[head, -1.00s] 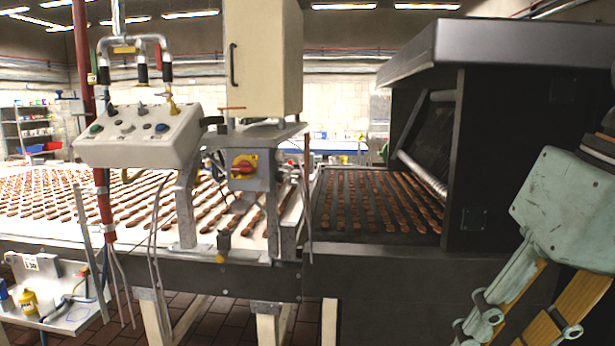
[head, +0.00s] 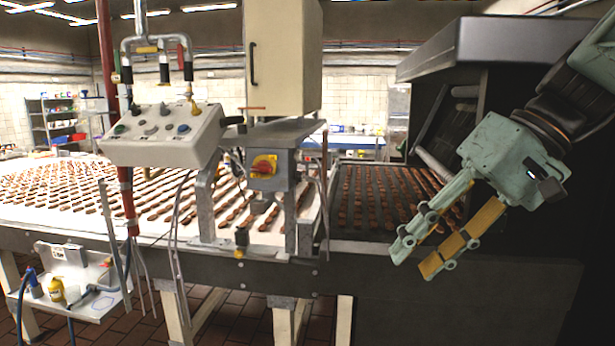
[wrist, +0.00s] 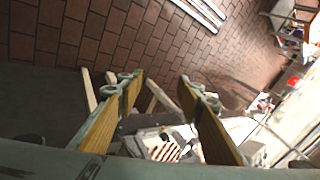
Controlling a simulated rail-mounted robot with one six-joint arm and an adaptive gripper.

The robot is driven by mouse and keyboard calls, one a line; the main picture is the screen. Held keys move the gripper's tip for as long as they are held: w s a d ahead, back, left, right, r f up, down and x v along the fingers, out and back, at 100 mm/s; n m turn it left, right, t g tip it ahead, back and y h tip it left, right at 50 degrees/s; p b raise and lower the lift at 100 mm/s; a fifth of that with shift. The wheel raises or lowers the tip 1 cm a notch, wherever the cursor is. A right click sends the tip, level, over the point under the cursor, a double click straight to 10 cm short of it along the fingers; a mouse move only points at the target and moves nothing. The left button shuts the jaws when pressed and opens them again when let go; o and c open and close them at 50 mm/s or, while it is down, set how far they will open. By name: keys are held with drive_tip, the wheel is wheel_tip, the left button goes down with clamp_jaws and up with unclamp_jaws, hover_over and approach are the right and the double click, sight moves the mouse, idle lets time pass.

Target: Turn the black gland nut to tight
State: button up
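A small black fitting (head: 241,237) with a yellow part below it sits on the front beam of the conveyor, under the grey switch box (head: 270,168). It may be the black gland nut, but it is too small for me to be sure or to read its state. My gripper (head: 415,260) is in front of the dark oven section, well to the right of that fitting and touching nothing. Its two yellow-padded fingers are apart and empty; the wrist view also shows the open gripper (wrist: 158,82) pointing over the brick floor. I cannot make out the fitting there.
A control box (head: 163,137) with buttons and hoses above stands over the chocolate-covered conveyor. Thin loose cables (head: 176,235) hang left of the fitting. A side shelf (head: 85,287) holds a yellow bottle. The dark hood (head: 480,50) rises behind my arm.

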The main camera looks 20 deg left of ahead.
drive_tip(key=w+a+r+n+g+y+p, duration=0.1)
drive_tip(key=w+a+r+n+y+p, duration=0.15)
drive_tip(key=w+a, duration=0.5)
drive_tip(key=w+a+r+n+g+y+p, duration=0.1)
drive_tip(key=w+a+y, duration=0.25)
drive_tip(key=w, duration=0.75)
drive_tip(key=n+y+p, duration=0.3)
drive_tip(key=n+y, duration=0.1)
drive_tip(key=y, duration=0.1)
approach(302, 177)
drive_tip(key=shift+w+d, duration=0.25)
drive_tip(key=shift+d, duration=0.65)
drive_tip(key=shift+w+d, duration=0.25)
drive_tip(key=shift+d, duration=0.6)
drive_tip(key=shift+w+d, duration=0.25)
drive_tip(key=shift+d, duration=0.65)
drive_tip(key=shift+a, duration=0.1)
drive_tip(key=shift+s+a, duration=0.4)
drive_tip(key=shift+a, duration=1.85)
drive_tip(key=shift+s+a, duration=0.4)
drive_tip(key=shift+a, duration=1.8)
drive_tip(key=shift+s+a, duration=0.35)
drive_tip(key=shift+a, duration=1.9)
drive_tip(key=shift+c, duration=0.2)
drive_tip(key=c, duration=0.8)
